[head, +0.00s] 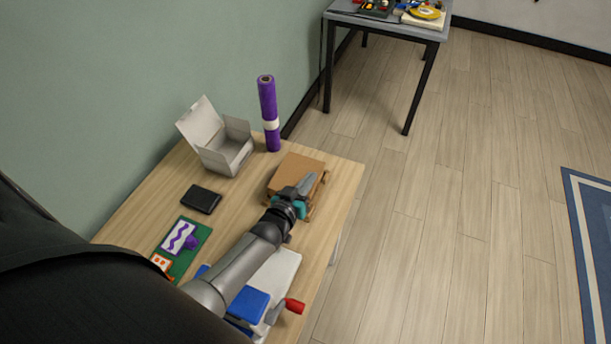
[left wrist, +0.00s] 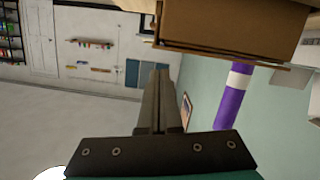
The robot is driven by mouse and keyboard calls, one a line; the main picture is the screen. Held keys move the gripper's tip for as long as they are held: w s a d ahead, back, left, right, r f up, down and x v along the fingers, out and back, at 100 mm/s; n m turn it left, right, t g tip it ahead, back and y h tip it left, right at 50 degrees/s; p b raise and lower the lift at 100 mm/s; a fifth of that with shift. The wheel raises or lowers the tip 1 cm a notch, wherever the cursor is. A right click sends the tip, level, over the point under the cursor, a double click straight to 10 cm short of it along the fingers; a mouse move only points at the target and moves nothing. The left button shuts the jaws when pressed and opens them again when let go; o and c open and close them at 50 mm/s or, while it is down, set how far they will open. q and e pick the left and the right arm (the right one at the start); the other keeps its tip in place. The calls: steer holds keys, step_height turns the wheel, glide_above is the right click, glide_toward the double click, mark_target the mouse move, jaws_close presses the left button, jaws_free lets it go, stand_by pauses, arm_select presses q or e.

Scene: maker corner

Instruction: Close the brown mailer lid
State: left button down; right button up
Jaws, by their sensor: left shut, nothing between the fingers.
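The brown mailer (head: 293,166) sits near the right edge of the wooden table in the head view. Its lid looks folded over the top, with small flaps showing along the sides; I cannot tell whether it is fully down. My left gripper (head: 308,183) is shut and empty, over or beside the mailer's right front part, and hides some of it. In the left wrist view the mailer (left wrist: 235,22) fills the top right, close to the shut fingertips (left wrist: 160,72). Contact cannot be told. My right gripper is not in view.
An open white box (head: 226,150) and an upright purple roll (head: 268,110) stand behind the mailer. A black wallet-like item (head: 201,199), a green board (head: 188,245) and a blue block (head: 248,303) lie nearer. A red-ended item (head: 294,306) is at the front.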

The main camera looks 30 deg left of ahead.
arm_select(q)
steer(key=shift+d+f, duration=0.15)
steer(key=shift+f, duration=0.2)
steer(key=shift+r, duration=0.15)
stand_by(0.3)
steer(key=shift+w+r, duration=0.1)
steer(key=shift+r, duration=0.15)
steer(key=r+p, duration=0.3)
steer(key=shift+s+r+p, duration=0.3)
steer(key=shift+r+p, duration=0.1)
steer(key=p+v, duration=0.1)
steer(key=v, duration=0.8)
steer(key=shift+s+d, duration=0.25)
steer(key=shift+f+p, duration=0.1)
steer(key=shift+p, duration=0.2)
